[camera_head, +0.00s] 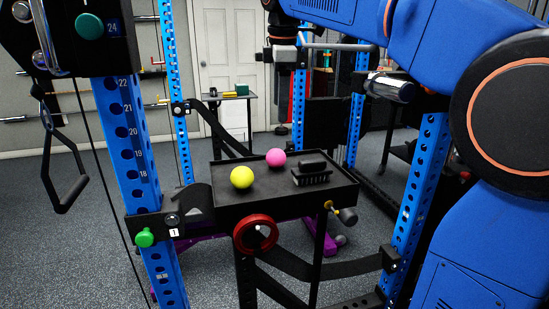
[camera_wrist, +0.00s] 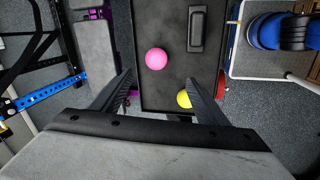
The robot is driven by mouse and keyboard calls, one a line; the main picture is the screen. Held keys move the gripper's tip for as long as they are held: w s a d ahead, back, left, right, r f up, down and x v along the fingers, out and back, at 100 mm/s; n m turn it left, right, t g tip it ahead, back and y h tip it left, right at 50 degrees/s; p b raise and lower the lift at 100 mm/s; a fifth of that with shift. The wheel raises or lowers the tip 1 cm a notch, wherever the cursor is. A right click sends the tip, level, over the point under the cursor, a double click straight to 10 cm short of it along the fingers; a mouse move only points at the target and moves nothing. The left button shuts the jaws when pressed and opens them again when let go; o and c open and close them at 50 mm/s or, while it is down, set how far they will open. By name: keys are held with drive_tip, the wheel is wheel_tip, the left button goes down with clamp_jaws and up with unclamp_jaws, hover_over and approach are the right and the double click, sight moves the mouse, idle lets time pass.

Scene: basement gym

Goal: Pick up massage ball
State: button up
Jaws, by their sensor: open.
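Two balls sit on a black tray table (camera_head: 228,212): a yellow ball (camera_head: 242,178) towards the left and a smaller-looking pink ball (camera_head: 276,157) behind it. I cannot tell which one is the massage ball. In the wrist view, my gripper (camera_wrist: 160,80) is open and empty above the tray. The pink ball (camera_wrist: 156,59) shows between and just beyond the fingertips. The yellow ball (camera_wrist: 184,98) is beside the right finger, which hides part of it. Neither ball touches the fingers as far as I can see.
A black brush-like block (camera_head: 311,173) lies on the tray's right side. Blue perforated rack posts (camera_head: 130,140) stand on both sides of the tray. A small table (camera_head: 233,112) with items stands behind.

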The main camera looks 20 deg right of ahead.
sight(276, 150)
drive_tip(key=f, duration=0.4)
drive_tip(key=w+f, duration=0.1)
drive_tip(key=f, duration=0.2)
drive_tip(key=w+f, duration=0.1)
drive_tip(key=f, duration=0.3)
drive_tip(key=shift+w+d+f, duration=0.2)
drive_tip(key=shift+f, duration=0.1)
drive_tip(key=f, duration=0.1)
drive_tip(key=w+f, duration=0.1)
drive_tip(key=f, duration=0.2)
drive_tip(key=shift+w+a, duration=0.2)
drive_tip(key=shift+w, duration=0.1)
drive_tip(key=shift+w+f, duration=0.15)
drive_tip(key=shift+f, duration=0.45)
drive_tip(key=c, duration=1.2)
